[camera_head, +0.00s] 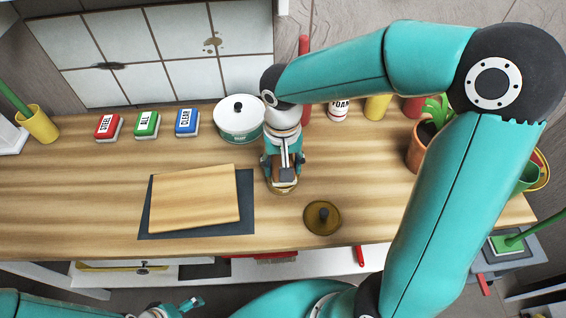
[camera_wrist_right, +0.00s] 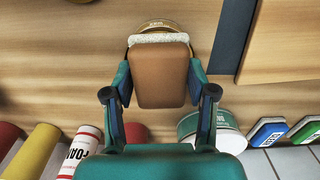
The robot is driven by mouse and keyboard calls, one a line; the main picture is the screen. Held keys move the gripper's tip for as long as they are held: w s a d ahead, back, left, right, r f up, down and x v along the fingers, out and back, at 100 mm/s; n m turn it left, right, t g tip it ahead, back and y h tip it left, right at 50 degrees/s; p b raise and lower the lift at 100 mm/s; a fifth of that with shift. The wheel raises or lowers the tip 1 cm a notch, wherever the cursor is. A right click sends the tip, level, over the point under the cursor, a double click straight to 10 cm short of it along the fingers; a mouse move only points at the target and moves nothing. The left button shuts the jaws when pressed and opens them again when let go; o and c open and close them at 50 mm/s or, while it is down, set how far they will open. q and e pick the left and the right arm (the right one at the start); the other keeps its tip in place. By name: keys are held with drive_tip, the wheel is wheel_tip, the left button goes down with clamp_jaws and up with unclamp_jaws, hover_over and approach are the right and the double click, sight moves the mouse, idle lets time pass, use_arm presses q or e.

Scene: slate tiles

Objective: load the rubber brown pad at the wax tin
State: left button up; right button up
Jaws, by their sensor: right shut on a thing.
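My right gripper (camera_head: 284,176) points down over the counter, shut on the brown pad (camera_wrist_right: 160,76). The pad has a brown back and a pale fluffy edge, and it sits between both fingers in the right wrist view (camera_wrist_right: 160,82). The wax tin (camera_wrist_right: 158,24) is a round golden tin just beyond the pad's pale edge. In the head view the tin (camera_head: 283,188) is mostly hidden under the gripper. I cannot tell whether pad and tin touch. My left gripper (camera_head: 192,303) is at the bottom edge, below the counter front, its jaws unclear.
A brass lid with a dark knob (camera_head: 322,218) lies right of the tin. A wooden board (camera_head: 195,198) lies on a dark mat (camera_head: 247,205) to the left. A white-and-green pot (camera_head: 240,122) stands behind. Red, green and blue labelled blocks stand at back left; a plant pot (camera_head: 418,150) stands right.

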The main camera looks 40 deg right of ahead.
drive_tip(key=shift+f+b, duration=0.3)
drive_tip(key=shift+f, duration=0.1)
drive_tip(key=shift+s, duration=0.15)
idle(1.2)
drive_tip(key=shift+r+p, duration=2.6)
drive_tip(key=shift+r, duration=0.95)
